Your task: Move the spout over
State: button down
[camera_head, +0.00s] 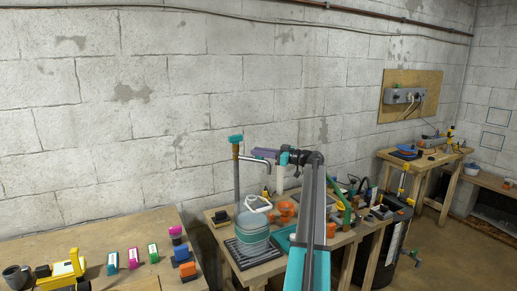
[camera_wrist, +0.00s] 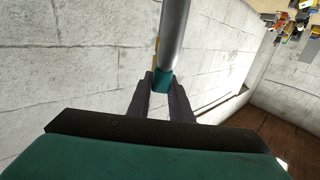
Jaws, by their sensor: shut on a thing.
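The spout (camera_head: 254,159) is a silver tube that reaches right from an upright post with a teal top (camera_head: 236,138) and bends down at its end. In the wrist view the grey spout (camera_wrist: 173,35) comes down from the top, with a teal piece (camera_wrist: 162,80) at its lower end. My gripper (camera_head: 256,153) has dark purple fingers and is at the spout from the right. In the wrist view my gripper (camera_wrist: 161,82) is shut on the spout's teal piece. A pale blue-grey bucket (camera_head: 251,232) stands below the spout.
The bucket stands on a dark slatted tray (camera_head: 233,255) on a crowded wooden bench. Orange pieces (camera_head: 286,209) and a white-handled item (camera_head: 257,203) are close behind it. A left table (camera_head: 130,225) holds coloured blocks. A block wall (camera_head: 120,120) is behind.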

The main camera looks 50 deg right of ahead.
jog(key=shift+s+d+f, duration=0.2)
jog(key=shift+s+d, duration=0.05)
dwell(0.3)
jog(key=c, duration=1.8)
grip_release()
jog(key=shift+o, duration=1.1)
jog(key=shift+s+r, duration=0.1)
jog(key=shift+s, duration=0.05)
jog(key=shift+w+a, duration=0.1)
jog(key=shift+w, duration=0.15)
jog(key=b+v, duration=0.3)
jog(key=v, duration=1)
jog(key=shift+s, duration=0.4)
jog(key=shift+r, duration=0.1)
